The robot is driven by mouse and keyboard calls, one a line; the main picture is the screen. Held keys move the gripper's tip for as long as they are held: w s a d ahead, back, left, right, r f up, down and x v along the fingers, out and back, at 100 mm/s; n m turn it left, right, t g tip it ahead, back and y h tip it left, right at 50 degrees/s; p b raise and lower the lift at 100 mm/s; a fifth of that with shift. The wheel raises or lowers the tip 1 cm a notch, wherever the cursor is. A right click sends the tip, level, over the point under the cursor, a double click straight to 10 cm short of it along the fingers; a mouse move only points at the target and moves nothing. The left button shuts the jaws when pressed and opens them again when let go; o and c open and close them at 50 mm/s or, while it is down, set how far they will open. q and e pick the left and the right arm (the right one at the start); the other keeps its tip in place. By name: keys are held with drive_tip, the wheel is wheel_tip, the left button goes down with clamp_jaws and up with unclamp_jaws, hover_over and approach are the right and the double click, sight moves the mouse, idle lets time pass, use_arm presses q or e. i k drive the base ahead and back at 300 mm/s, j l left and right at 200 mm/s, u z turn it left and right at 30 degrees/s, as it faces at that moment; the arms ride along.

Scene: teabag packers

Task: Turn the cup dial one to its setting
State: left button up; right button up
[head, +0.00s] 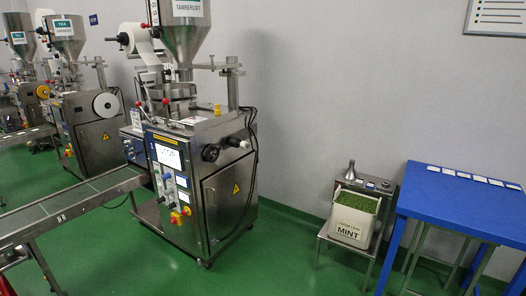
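The nearest teabag packing machine (222,205) stands left of centre, a steel cabinet with a hopper (182,38) on top. A black round knob (210,153) sits on its upper front right, beside a white-ended knob (238,143). A white display panel (167,156) and small blue and white controls (168,183) are on its front. A red and yellow switch (175,217) is low on the panel. I cannot tell which of these is cup dial one, and no setting is readable. Neither gripper shows in the view.
A conveyor (75,202) runs from the machine to lower left. Two similar machines (92,125) stand behind left. A mint box (354,216) sits on a low steel stand, right of centre. A blue table (450,205) with white cards is at right. Green floor (265,265) is clear in front.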

sight(193, 107)
drive_tip(key=i, duration=2.35)
